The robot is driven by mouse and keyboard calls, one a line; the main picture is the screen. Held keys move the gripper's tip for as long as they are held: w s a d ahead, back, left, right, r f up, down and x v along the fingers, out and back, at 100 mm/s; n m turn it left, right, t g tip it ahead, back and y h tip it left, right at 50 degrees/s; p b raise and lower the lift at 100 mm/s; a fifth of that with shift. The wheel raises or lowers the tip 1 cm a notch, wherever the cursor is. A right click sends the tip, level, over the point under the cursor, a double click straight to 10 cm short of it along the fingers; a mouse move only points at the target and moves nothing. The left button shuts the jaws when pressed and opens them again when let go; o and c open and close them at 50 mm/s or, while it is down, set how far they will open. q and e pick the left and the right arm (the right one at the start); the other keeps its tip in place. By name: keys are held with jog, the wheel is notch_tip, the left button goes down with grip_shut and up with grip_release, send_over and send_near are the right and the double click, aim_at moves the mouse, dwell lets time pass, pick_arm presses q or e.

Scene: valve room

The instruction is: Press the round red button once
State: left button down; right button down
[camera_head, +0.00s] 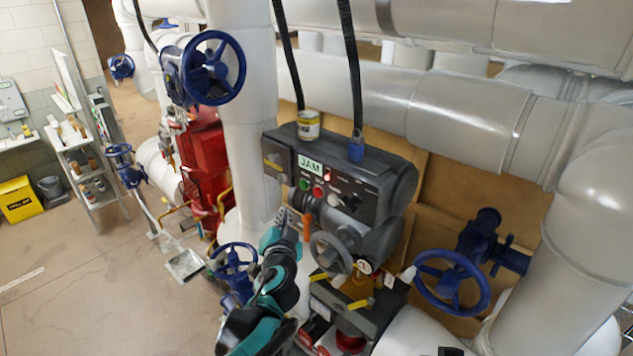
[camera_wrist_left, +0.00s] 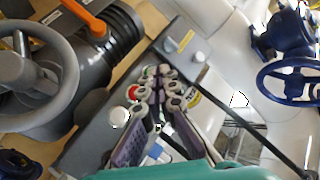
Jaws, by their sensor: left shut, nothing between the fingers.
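The round red button (camera_head: 318,191) sits on the front of a dark grey control box (camera_head: 378,166), between a green button (camera_head: 304,184) and a white knob (camera_head: 333,200). My left gripper (camera_head: 291,222) is shut and empty, below and left of the buttons in the head view. In the left wrist view the fingertips (camera_wrist_left: 165,76) are together, and the red button (camera_wrist_left: 133,91) shows just left of them. The fingers partly cover the panel there. Whether they touch it I cannot tell. My right gripper is not in view.
A grey handwheel (camera_head: 330,253) and an orange lever (camera_head: 307,224) are close to my left gripper. Blue valve wheels (camera_head: 452,281) and thick white pipes (camera_head: 255,120) surround the box. A can (camera_head: 308,125) stands on its top. Open floor lies at left.

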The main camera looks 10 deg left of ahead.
aim_at(318, 192)
pick_arm(q)
jog(key=shift+d, duration=0.1)
dwell(0.3)
jog(key=w+d+b, duration=0.1)
jog(key=w+d, duration=0.4)
jog(key=w, duration=0.2)
dwell(0.3)
jog(key=shift+w+d, duration=0.1)
jog(key=shift+w, duration=0.05)
dwell(1.2)
jog(key=shift+w+d+b, duration=0.2)
jog(key=shift+w+b, duration=0.05)
jog(key=shift+b, duration=0.1)
jog(key=shift+w+d, duration=0.25)
jog(key=shift+w, duration=0.1)
dwell(0.6)
dwell(0.4)
jog(key=shift+s+a, duration=0.5)
jog(key=shift+s, duration=0.25)
